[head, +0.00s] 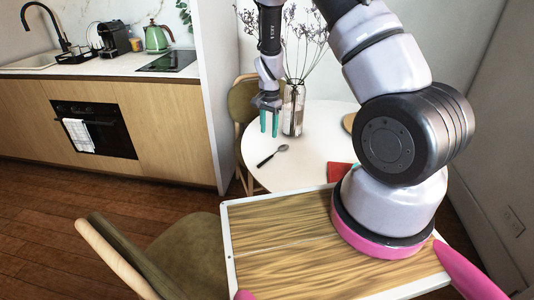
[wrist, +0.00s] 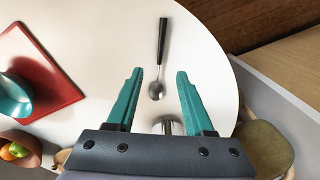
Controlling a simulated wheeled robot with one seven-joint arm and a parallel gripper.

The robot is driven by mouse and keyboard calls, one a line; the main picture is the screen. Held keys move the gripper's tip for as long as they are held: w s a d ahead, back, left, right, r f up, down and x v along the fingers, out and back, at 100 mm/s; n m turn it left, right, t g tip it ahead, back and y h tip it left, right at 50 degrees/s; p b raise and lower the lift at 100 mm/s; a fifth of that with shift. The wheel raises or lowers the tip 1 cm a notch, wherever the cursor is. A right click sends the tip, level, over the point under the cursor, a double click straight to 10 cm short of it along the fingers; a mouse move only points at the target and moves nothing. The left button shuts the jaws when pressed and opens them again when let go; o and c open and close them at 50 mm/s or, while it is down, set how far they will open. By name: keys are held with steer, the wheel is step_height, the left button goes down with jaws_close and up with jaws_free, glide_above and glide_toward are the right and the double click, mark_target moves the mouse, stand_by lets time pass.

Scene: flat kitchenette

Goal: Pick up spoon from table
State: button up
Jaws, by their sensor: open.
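A spoon with a black handle and a metal bowl (head: 283,148) lies flat on the round white table (head: 308,152). In the wrist view the spoon (wrist: 161,52) lies with its handle toward the top, and its bowl shows between my two teal fingers. My gripper (head: 269,124) is open and empty, pointing down above the table, apart from the spoon. It also shows in the wrist view (wrist: 158,78).
A glass vase (head: 293,110) with dry branches stands beside my gripper. A red board (wrist: 35,72) and a teal bowl (wrist: 12,100) lie to the left in the wrist view. Chairs (head: 185,255) stand around the table.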

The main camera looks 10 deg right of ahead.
glide_above(268, 158)
step_height(268, 158, down, 6)
steer(key=shift+f, duration=3.15)
jaws_close()
